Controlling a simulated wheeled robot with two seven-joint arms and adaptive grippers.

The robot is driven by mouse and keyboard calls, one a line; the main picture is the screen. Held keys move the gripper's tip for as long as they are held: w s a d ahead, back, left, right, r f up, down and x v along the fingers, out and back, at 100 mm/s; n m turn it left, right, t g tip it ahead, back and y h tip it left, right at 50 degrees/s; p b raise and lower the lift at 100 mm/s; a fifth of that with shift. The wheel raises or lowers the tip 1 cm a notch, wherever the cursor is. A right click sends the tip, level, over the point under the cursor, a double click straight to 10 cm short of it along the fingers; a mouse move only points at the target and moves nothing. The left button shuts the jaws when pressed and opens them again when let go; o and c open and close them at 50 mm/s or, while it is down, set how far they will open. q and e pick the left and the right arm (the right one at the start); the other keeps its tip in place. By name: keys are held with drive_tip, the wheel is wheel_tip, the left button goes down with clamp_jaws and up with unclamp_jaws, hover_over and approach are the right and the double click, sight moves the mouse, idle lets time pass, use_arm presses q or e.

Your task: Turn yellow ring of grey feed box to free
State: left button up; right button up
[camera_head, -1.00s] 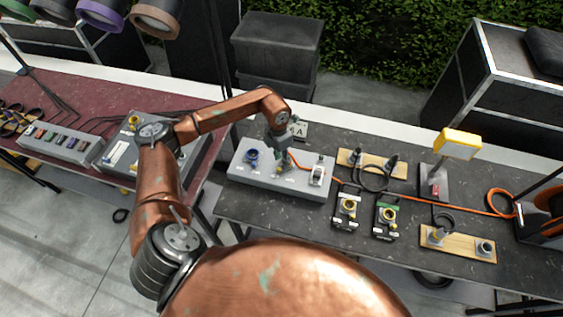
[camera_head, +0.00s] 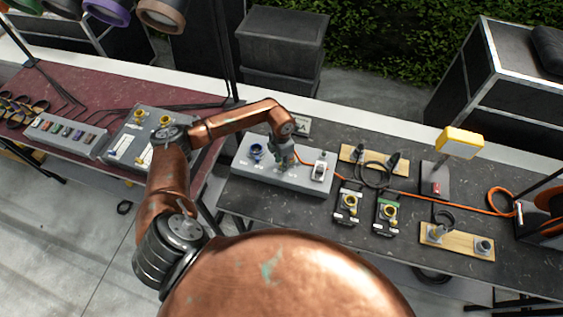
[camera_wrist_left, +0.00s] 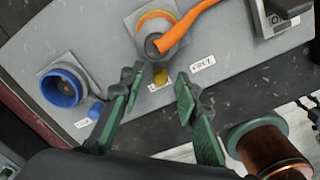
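The grey feed box (camera_head: 250,177) stands on the dark table in the head view. In the left wrist view, the yellow ring (camera_wrist_left: 152,17) circles a grey socket with an orange cable plug (camera_wrist_left: 180,32) in it. A small yellow tab (camera_wrist_left: 160,76) lies below the ring. A FREE label (camera_wrist_left: 202,63) is to its right; another label (camera_wrist_left: 158,87) is partly hidden. My left gripper (camera_wrist_left: 158,77) is open, its green-padded fingers on either side of the tab with gaps. In the head view, my left gripper (camera_head: 284,158) hides most of the ring. My right gripper is not in view.
A blue socket (camera_wrist_left: 62,86) with a blue tab is left of the ring in the wrist view. A grey switch (camera_head: 319,169) stands to the right on the box. The orange cable (camera_head: 440,198) runs right across the table. Small black boxes (camera_head: 387,212) stand nearby.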

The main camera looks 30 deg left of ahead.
use_arm(q)
clamp_jaws()
drive_tip(key=shift+d, duration=0.1)
idle(0.4)
drive_tip(key=d+n, duration=0.1)
drive_tip(key=n, duration=0.1)
drive_tip(key=d+n+b, duration=0.1)
drive_tip(key=n, duration=0.1)
drive_tip(key=shift+n, duration=0.3)
drive_tip(key=n, duration=0.1)
drive_tip(key=d+n, duration=0.1)
drive_tip(key=shift+w+n+b, duration=0.25)
drive_tip(key=shift+n+b, duration=0.05)
drive_tip(key=shift+w+d+n, duration=0.15)
drive_tip(key=shift+d+n, duration=0.1)
drive_tip(key=shift+n, duration=0.4)
drive_tip(key=shift+w+d+n, duration=0.15)
drive_tip(key=shift+d+n, duration=0.1)
drive_tip(key=shift+n, duration=0.4)
drive_tip(key=shift+r, duration=0.1)
